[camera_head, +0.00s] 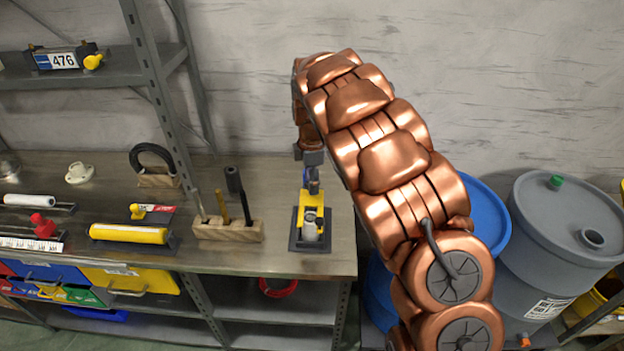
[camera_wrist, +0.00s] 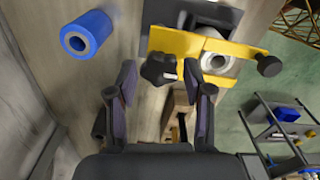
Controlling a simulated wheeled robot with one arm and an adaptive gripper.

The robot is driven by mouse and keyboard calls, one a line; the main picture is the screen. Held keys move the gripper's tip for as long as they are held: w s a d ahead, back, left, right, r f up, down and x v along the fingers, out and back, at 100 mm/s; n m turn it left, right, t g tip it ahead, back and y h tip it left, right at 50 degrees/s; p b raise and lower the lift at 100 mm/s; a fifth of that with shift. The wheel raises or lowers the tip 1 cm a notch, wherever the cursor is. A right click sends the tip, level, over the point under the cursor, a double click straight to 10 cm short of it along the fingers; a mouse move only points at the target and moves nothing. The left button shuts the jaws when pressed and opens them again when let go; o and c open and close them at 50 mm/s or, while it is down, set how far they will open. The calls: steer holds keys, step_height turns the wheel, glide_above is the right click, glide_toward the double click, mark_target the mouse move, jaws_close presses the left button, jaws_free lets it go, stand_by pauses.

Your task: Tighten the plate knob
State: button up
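A yellow clamp fixture (camera_head: 311,200) stands on a dark base plate (camera_head: 309,248) at the bench's right end. In the wrist view, its yellow bracket (camera_wrist: 225,55) holds a pale ring-shaped part (camera_wrist: 217,60). A black lobed knob (camera_wrist: 158,69) sits at the bracket's left, and a second black knob (camera_wrist: 269,65) at its right end. I cannot tell which is the plate knob. My gripper (camera_wrist: 160,82) is open, with the lobed knob appearing between its fingertips and a visible gap on each side. In the head view, my gripper (camera_head: 312,160) is above the fixture, its fingers mostly hidden.
A blue hollow cylinder (camera_wrist: 88,36) is left of the bracket in the wrist view. A wooden tool block (camera_head: 228,231) stands left of the fixture. Blue and grey barrels (camera_head: 565,225) stand right of the bench. A grey shelf post (camera_head: 160,90) rises at the left.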

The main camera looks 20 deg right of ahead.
steer(key=c, duration=0.7)
steer(key=shift+c, duration=0.2)
steer(key=shift+f+b, duration=0.1)
steer(key=shift+b, duration=0.25)
